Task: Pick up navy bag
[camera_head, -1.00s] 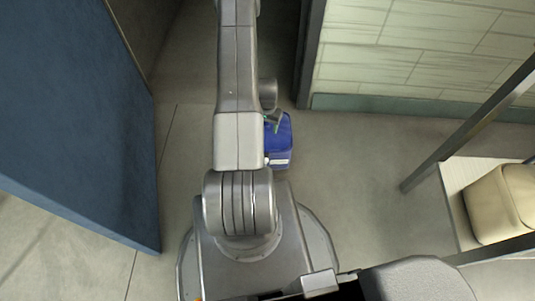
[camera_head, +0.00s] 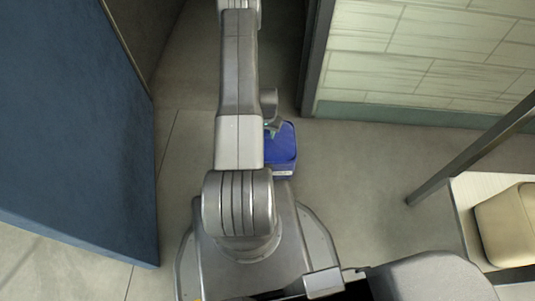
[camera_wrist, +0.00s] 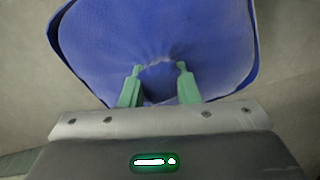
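The navy bag (camera_head: 282,155) shows as a blue, box-like shape on the floor just right of my arm in the head view. My arm hides its left side. In the wrist view the bag (camera_wrist: 190,30) fills the upper middle, close to the fingers. My gripper (camera_wrist: 159,68) has two green fingers set apart, with their tips over the near part of the bag. A shadowed hollow of blue fabric lies between the fingers. I cannot tell whether the tips touch it. In the head view my gripper (camera_head: 272,128) is at the bag's far end, partly hidden by the arm.
A large blue panel (camera_head: 75,130) stands at the left. A pale tiled wall (camera_head: 420,60) with a dark edge is behind at the right. A bench (camera_head: 465,205) with a beige bag (camera_head: 508,225) stands at the right. Floor right of the navy bag is clear.

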